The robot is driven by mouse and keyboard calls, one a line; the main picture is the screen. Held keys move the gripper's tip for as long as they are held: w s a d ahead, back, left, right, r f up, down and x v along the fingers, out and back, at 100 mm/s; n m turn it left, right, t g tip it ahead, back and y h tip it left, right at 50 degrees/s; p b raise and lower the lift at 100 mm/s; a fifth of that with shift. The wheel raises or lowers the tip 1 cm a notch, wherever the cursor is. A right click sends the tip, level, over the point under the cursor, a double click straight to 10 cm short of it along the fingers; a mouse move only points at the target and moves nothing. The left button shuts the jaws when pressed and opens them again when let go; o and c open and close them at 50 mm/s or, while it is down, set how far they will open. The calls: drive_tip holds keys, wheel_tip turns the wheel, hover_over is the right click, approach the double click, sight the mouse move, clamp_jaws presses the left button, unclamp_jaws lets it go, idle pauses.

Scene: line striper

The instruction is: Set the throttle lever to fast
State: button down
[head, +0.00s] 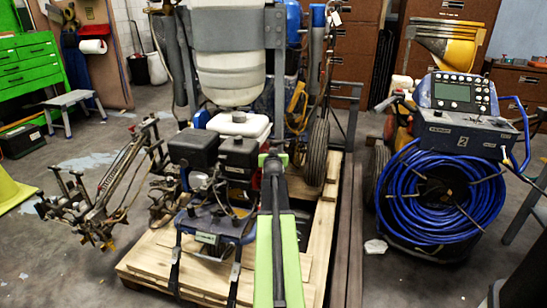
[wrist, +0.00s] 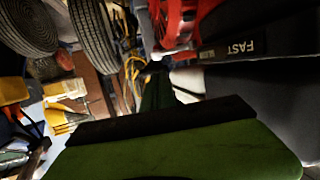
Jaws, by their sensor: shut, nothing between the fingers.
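The engine (head: 225,160) of the line striper sits on a wooden pallet in the middle of the head view. In the wrist view a black plate with a white FAST label (wrist: 240,48) lies at the upper right, next to a red engine part (wrist: 182,22). I cannot make out the throttle lever itself in either view. My green and black gripper (wrist: 157,82) is shut and empty, with its tip left of and below the label. In the head view my gripper (head: 271,160) is beside the engine's right side; its fingertips are hard to make out.
A wheel (head: 318,152) stands close to the right of my gripper. The wooden pallet (head: 160,265) is under the machine. A blue cable reel (head: 440,205) with a control panel stands at the right. Open floor (head: 60,255) lies at the left.

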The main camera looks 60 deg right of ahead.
drive_tip(key=b+x, duration=0.1)
drive_tip(key=x, duration=0.5)
drive_tip(key=shift+w+d+f, duration=0.1)
drive_tip(key=shift+d, duration=0.05)
drive_tip(key=shift+s+a, duration=0.5)
drive_tip(key=shift+a, duration=0.15)
idle(0.8)
drive_tip(key=shift+s+a, duration=0.25)
drive_tip(key=shift+a, duration=0.55)
drive_tip(key=shift+s+a, duration=0.2)
drive_tip(key=shift+a, duration=0.55)
drive_tip(key=shift+w+a, duration=0.1)
drive_tip(key=shift+a, duration=0.15)
idle(0.8)
